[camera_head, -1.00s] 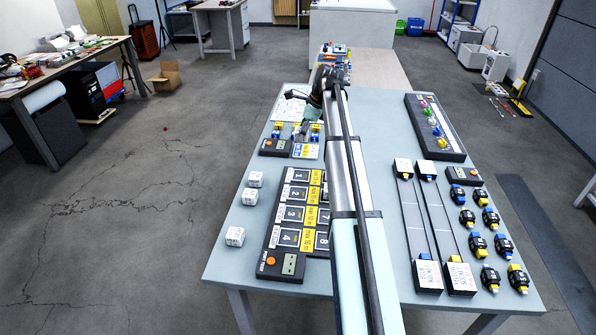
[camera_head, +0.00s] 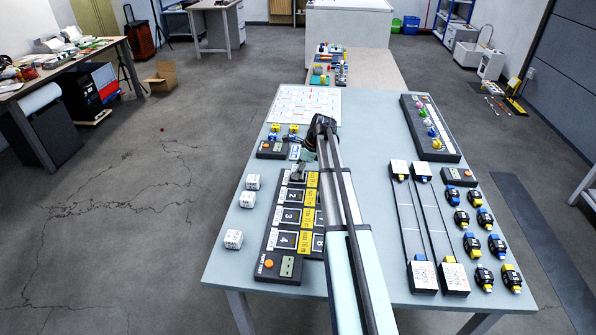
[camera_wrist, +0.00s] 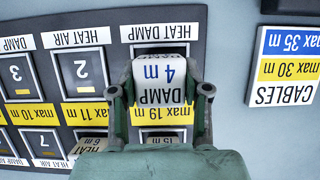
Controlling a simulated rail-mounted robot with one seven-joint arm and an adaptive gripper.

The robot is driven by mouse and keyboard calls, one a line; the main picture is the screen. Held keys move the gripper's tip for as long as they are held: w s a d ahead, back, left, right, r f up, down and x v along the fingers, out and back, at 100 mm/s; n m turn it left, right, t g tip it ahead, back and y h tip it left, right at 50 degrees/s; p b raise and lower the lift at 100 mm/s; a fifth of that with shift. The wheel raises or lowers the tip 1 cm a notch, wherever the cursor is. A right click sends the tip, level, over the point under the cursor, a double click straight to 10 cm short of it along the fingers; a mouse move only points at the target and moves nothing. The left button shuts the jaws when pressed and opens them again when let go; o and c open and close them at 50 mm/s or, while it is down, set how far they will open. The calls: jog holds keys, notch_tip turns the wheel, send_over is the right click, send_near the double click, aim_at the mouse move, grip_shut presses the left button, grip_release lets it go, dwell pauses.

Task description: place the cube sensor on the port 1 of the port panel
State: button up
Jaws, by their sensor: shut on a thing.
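The white cube sensor (camera_wrist: 160,80), marked DAMP 4 m, is between the two fingers of my gripper (camera_wrist: 160,95) in the wrist view. My gripper is shut on it. The cube covers most of port 1 (camera_wrist: 142,48) of the dark port panel (camera_head: 268,240), whose label there reads HEAT DAMP. Whether the cube touches the port or hovers just above it, I cannot tell. In the head view my gripper (camera_head: 298,172) is over the panel's far end, and the cube is hard to make out there.
Ports 2 (camera_wrist: 80,72) and 3 (camera_wrist: 17,75) lie beside it, visibly empty. Three white cubes (camera_head: 247,199) stand left of the panel. A cable-limits card (camera_wrist: 287,65) lies beyond the panel. Blue-and-yellow items (camera_head: 273,138) stand behind it.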

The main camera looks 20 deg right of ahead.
jog(key=shift+f, duration=0.35)
jog(key=shift+f, duration=0.1)
jog(key=o, duration=1.3)
jog(key=shift+c, duration=0.2)
jog(key=b+v, duration=0.1)
jog(key=v, duration=1.1)
jog(key=shift+b, duration=0.3)
jog(key=shift+a, duration=0.1)
